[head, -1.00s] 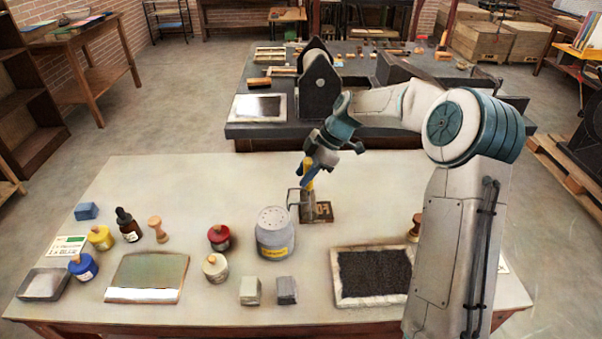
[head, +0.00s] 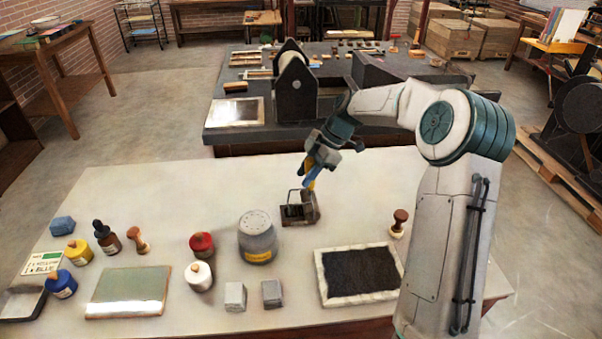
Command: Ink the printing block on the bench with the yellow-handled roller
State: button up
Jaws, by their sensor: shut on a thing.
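The printing block (head: 315,214) is a small brown-framed plate lying on the pale bench (head: 210,180), near its middle. My gripper (head: 310,176) is above the block and shut on the yellow handle of the roller (head: 310,187). The handle is tilted, and the roller's wire frame and head are over the block's upper left part. Whether the roller touches the block's face is too small to tell. The roller hides part of the block, and the gripper covers much of the handle.
A grey tin (head: 257,240) stands left of the block. A framed dark tray (head: 358,273) lies to the front right, with a wooden-knobbed stamp (head: 399,223) behind it. Ink bottles, a green-grey plate (head: 130,290) and two grey cubes occupy the left and front. Bench behind the block is clear.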

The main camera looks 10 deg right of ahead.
jog(key=a+b, duration=0.1)
jog(key=a, duration=0.6)
jog(key=shift+s+a+b, duration=0.15)
jog(key=shift+b, duration=0.15)
dwell(0.3)
jog(key=shift+r+p, duration=1.45)
jog(key=shift+r, duration=1.1)
